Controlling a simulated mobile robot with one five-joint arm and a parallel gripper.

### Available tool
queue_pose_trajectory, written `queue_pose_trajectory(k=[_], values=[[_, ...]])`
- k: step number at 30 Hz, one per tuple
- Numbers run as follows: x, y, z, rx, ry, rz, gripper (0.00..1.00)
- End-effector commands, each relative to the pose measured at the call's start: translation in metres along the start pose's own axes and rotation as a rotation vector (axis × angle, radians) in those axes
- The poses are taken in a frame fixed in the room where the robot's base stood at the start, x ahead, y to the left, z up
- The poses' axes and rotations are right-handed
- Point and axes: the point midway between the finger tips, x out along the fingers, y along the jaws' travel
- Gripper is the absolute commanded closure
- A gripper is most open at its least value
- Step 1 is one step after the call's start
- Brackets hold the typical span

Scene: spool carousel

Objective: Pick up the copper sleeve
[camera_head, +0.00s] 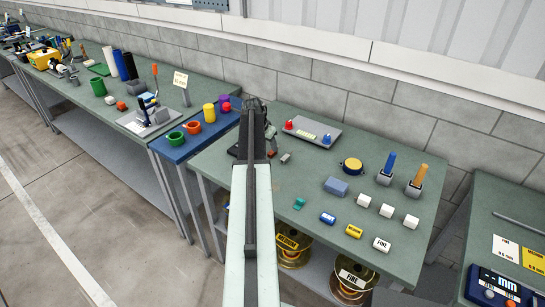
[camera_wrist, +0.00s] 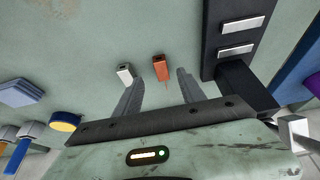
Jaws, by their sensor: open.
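The copper sleeve (camera_wrist: 161,68) is a small orange-brown block lying on the green bench top in the wrist view. A pale silver sleeve (camera_wrist: 125,73) lies just left of it and also shows in the head view (camera_head: 285,157). My gripper (camera_wrist: 158,76) is open and empty. In the wrist view its two fingers point toward the copper sleeve, which appears between the fingertips. The silver sleeve appears just outside the left finger. I cannot tell how high the fingers are above the bench.
A dark fixture (camera_wrist: 236,40) with two metal plates stands close right of the right finger. A blue-grey block (camera_head: 335,187), a yellow-topped disc (camera_head: 352,165) and several labelled blocks lie on the right of the bench. A grey tray (camera_head: 314,131) stands at the back.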

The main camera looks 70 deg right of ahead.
Motion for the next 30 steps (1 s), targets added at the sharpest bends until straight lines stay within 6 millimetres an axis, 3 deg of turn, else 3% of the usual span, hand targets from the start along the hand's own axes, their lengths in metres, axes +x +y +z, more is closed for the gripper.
queue_pose_trajectory(k=[1, 6, 15, 22, 23, 27, 30], values=[[0.009, 0.0, 0.001, 0.0, 0.0, 0.0, 0.53], [0.013, -0.001, 0.001, -0.001, 0.0, 0.0, 0.53], [0.06, -0.003, 0.001, -0.002, -0.001, -0.001, 0.53], [0.057, -0.002, -0.002, -0.002, -0.001, -0.001, 0.53], [0.057, -0.002, -0.002, -0.002, -0.001, 0.0, 0.58], [0.057, -0.002, -0.002, -0.001, -0.001, 0.0, 0.97], [0.057, -0.001, -0.002, -0.001, -0.001, 0.0, 1.0]])
